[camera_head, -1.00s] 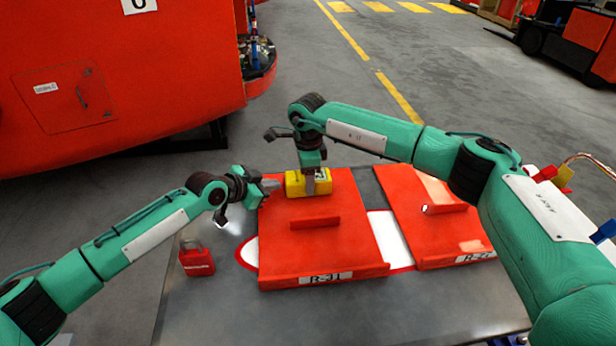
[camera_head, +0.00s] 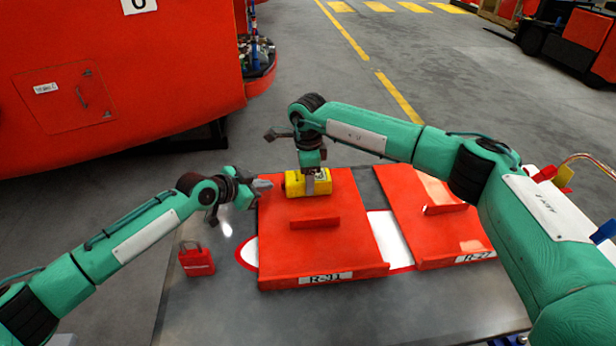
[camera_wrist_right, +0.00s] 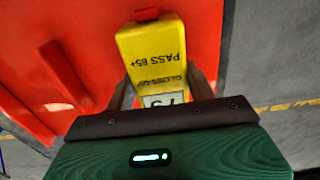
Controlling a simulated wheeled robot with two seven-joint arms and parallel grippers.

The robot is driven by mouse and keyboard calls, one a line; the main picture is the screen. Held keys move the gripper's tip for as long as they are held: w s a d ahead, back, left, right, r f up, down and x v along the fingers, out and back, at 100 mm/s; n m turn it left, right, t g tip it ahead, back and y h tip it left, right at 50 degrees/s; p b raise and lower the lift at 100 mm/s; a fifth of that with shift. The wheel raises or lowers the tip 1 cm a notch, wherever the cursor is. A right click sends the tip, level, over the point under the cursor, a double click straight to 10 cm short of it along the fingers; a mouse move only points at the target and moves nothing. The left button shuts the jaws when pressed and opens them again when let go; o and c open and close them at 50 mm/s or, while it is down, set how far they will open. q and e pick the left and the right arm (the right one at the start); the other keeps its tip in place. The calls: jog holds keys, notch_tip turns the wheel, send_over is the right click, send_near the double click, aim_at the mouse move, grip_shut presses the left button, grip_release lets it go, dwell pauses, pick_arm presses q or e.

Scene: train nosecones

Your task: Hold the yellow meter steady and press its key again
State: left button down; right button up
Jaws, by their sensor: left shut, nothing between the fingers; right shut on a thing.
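The yellow meter (camera_head: 294,186) lies on the far end of the left red panel (camera_head: 318,255). In the right wrist view the meter (camera_wrist_right: 150,48) shows lettering "PASS 65+" and part of a small display (camera_wrist_right: 164,99). My right gripper (camera_head: 311,184) is over the meter, its fingers shut on the meter's sides. The right fingers also show in the right wrist view (camera_wrist_right: 160,92). My left gripper (camera_head: 266,185) is shut and empty, just left of the meter near its left end. I cannot tell whether its tip touches the meter.
A red padlock (camera_head: 197,260) stands on the grey table (camera_head: 210,310) at the left. A second red panel (camera_head: 440,225) lies to the right of the first. A large red nosecone (camera_head: 120,75) stands behind at the left. The table front is clear.

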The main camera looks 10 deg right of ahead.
pick_arm(q)
jog(key=shift+w+a, duration=0.2)
jog(key=shift+a, duration=2.35)
pick_arm(e)
jog(key=shift+f, duration=0.15)
pick_arm(q)
jog(key=shift+w+f, duration=0.1)
pick_arm(e)
jog(key=o, duration=1.3)
jog(key=shift+w, duration=0.1)
